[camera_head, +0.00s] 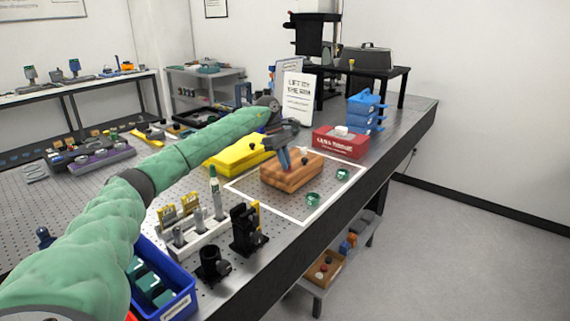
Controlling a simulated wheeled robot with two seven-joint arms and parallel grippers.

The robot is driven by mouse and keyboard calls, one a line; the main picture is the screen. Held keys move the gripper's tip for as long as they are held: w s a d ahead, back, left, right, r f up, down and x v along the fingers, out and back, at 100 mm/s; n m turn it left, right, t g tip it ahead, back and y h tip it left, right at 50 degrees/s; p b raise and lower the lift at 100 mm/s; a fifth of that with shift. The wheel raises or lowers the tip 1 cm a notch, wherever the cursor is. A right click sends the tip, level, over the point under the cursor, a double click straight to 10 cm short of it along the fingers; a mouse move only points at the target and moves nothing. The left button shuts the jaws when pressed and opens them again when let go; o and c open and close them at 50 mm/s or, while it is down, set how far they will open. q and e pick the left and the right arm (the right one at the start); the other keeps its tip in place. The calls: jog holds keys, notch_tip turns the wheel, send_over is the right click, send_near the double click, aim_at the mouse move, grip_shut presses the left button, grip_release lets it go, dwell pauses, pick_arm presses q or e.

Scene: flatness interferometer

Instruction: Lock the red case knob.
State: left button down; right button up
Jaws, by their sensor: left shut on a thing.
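An orange-brown ribbed case (300,174) lies inside a white outlined square on the perforated bench. A small dark knob (305,159) shows on its top. My left gripper (285,166) reaches down onto the top of this case, its fingers shut at the left part. What they grip is small and hidden by the fingers; it seems to be a knob of the case. A red case (341,146) with white lettering and a white piece on top stands behind, apart from my gripper. No knob can be made out on it. My right gripper is out of view.
Two green round parts (313,199) lie right of the brown case. A yellow case (232,156) is behind it to the left. A black mount (245,230) and a blue bin (176,303) stand in front. Blue stacked boxes (364,106) stand behind the red case.

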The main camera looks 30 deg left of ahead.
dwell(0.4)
pick_arm(q)
jog(key=c, duration=1.5)
grip_release()
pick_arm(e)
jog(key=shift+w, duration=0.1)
pick_arm(q)
jog(key=shift+r, duration=0.1)
